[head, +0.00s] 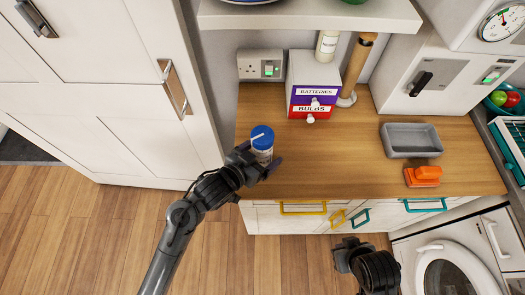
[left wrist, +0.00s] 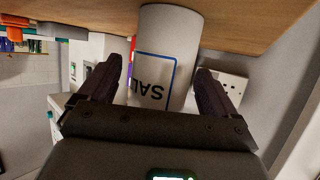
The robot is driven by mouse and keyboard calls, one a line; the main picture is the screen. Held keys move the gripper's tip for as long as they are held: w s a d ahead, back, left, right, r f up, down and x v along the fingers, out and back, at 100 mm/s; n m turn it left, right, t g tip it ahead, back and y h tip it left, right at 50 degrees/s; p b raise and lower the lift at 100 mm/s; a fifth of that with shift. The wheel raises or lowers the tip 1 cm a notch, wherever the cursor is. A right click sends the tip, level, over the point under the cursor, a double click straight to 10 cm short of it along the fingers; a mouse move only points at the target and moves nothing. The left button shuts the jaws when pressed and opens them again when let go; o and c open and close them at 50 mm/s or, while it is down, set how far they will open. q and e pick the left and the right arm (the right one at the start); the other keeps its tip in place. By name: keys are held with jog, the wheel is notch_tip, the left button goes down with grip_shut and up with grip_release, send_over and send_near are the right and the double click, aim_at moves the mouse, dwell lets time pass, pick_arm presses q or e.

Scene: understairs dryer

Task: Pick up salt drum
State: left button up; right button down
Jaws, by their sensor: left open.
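The salt drum (head: 263,140) is a white cylinder with a blue lid, standing upright near the left front edge of the wooden counter. In the left wrist view the drum (left wrist: 168,55) shows its label upside down, with a blue border and the letters "SAL". My left gripper (head: 262,165) is at the drum, with its fingers open on either side of it. In the left wrist view the fingers (left wrist: 160,92) flank the drum, with gaps visible between them and its sides. My right gripper (head: 343,254) is low in front of the drawers, away from the drum; its jaw state is unclear.
A two-drawer box (head: 313,85) labelled batteries and bulbs stands at the back, beside a wooden post (head: 355,70). A grey tray (head: 410,140) and an orange brush-like object (head: 423,176) lie to the right. A shelf (head: 310,18) overhangs the back. The middle of the counter is clear.

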aim_at(262, 135)
pick_arm(q)
jog(key=c, duration=1.2)
notch_tip(262, 135, up, 10)
dwell(0.5)
